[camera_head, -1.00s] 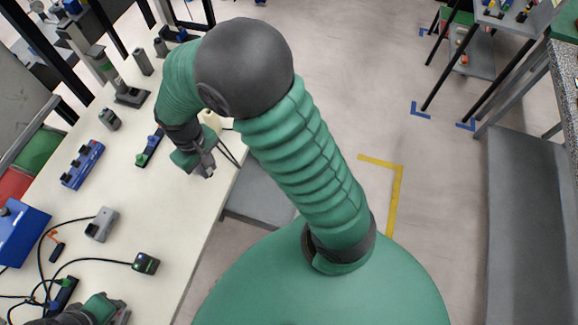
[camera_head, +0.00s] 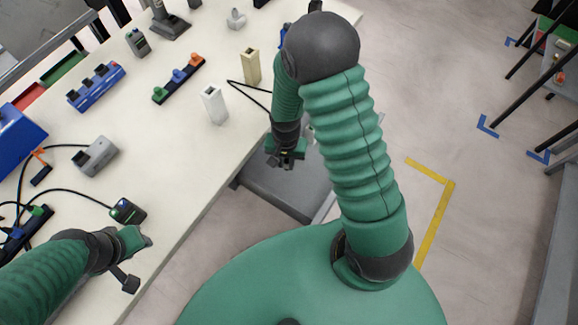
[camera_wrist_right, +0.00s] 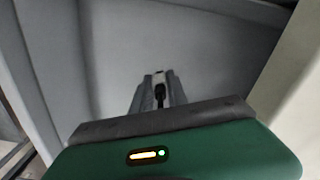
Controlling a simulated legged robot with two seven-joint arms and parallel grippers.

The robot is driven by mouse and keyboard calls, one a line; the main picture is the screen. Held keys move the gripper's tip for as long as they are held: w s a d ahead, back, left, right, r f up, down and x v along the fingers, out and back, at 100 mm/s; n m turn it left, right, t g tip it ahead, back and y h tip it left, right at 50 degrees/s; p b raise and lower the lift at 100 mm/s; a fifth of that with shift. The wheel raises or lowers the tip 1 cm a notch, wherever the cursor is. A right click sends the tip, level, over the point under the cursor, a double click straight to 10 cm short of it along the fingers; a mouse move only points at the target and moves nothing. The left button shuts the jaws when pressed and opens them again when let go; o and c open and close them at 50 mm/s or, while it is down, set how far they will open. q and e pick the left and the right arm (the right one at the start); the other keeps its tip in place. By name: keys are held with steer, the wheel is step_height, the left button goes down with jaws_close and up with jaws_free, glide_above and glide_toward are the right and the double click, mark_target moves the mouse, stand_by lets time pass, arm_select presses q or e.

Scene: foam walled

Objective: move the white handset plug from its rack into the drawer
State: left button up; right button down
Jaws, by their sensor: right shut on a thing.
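My right gripper (camera_head: 283,162) is over the open grey drawer (camera_head: 300,192), just off the table's edge. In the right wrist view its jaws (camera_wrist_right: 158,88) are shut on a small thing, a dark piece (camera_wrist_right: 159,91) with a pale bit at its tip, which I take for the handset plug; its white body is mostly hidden. The grey drawer floor (camera_wrist_right: 215,60) lies beyond the jaws. A white upright holder (camera_head: 214,105) and a beige upright holder (camera_head: 251,68) stand on the table; I cannot tell which is the plug's rack. My left gripper (camera_head: 140,262) is open and empty near the table's front edge.
A black cable (camera_head: 250,88) runs past the holders toward the right arm. A strip with coloured knobs (camera_head: 180,78), a blue block (camera_head: 96,86), a grey box (camera_head: 96,156) and a small black-green device (camera_head: 127,211) lie on the table. The table's middle is clear.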

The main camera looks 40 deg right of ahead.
mark_target(287, 168)
arm_select(q)
steer(key=shift+d+f+b, duration=0.3)
steer(key=shift+d+b, duration=0.1)
steer(key=shift+d, duration=0.05)
arm_select(e)
steer(key=f, duration=0.4)
steer(key=shift+s+d+f, duration=0.1)
steer(key=shift+d, duration=0.15)
arm_select(q)
steer(key=shift+a, duration=0.3)
arm_select(e)
steer(key=shift+a, duration=0.25)
arm_select(q)
steer(key=shift+a+f, duration=0.15)
steer(key=shift+a, duration=0.05)
arm_select(e)
steer(key=shift+a+f, duration=0.1)
steer(key=shift+a, duration=0.05)
steer(key=c, duration=1.6)
jaws_free()
arm_select(q)
steer(key=shift+d, duration=0.15)
arm_select(e)
steer(key=shift+o, duration=1.4)
arm_select(q)
steer(key=shift+d, duration=0.15)
arm_select(e)
steer(key=shift+d, duration=0.25)
